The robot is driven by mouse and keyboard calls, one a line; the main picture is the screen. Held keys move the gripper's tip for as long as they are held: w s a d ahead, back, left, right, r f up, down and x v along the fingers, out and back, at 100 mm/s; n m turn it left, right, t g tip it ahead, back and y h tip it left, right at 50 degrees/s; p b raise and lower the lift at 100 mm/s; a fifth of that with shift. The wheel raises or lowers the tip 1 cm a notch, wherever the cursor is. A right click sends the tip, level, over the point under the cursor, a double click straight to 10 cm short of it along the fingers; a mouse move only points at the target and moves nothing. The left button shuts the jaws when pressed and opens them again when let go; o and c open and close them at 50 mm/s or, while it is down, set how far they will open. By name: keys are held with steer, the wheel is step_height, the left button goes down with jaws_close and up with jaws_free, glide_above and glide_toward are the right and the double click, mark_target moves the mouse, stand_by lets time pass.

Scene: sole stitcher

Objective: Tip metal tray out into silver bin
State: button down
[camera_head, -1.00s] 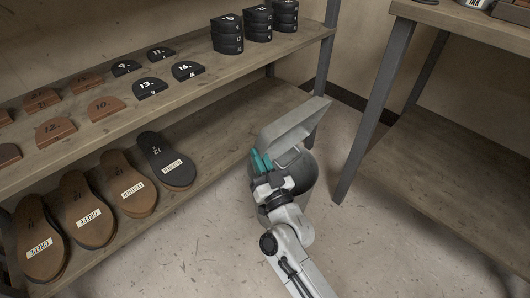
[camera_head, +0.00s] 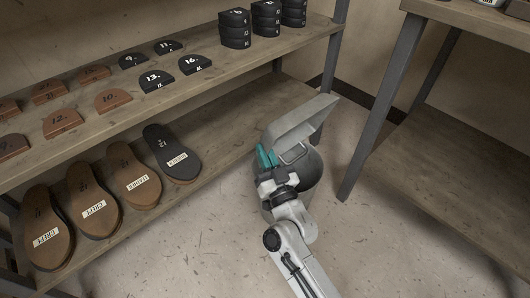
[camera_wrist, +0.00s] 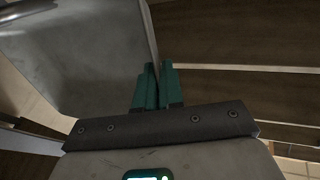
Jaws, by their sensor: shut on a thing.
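The metal tray (camera_head: 300,122) is a grey, shallow, sloped-wall tray, held steeply tilted above the silver bin. In the wrist view the tray (camera_wrist: 80,60) fills the upper left, with its bare grey surface showing and nothing seen on it. My gripper (camera_head: 266,157) has teal fingers and is shut on the tray's near-left edge; the fingers (camera_wrist: 157,88) also show in the wrist view. The silver bin (camera_head: 312,177) stands on the floor just below the tray, its dark opening partly hidden by my gripper and arm. I cannot see what lies in it.
A wooden shelf unit on the left holds shoe soles (camera_head: 130,170) on its lower board (camera_head: 215,150) and numbered heel pieces (camera_head: 108,102) above. A table (camera_head: 455,120) with a dark metal leg (camera_head: 375,125) stands close on the right. Bare floor (camera_head: 400,240) lies in front.

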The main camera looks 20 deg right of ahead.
steer(key=shift+r, duration=0.1)
stand_by(0.4)
steer(key=shift+d+r, duration=0.1)
steer(key=shift+r, duration=0.95)
step_height(320, 180, down, 2)
steer(key=shift+f, duration=0.1)
stand_by(0.4)
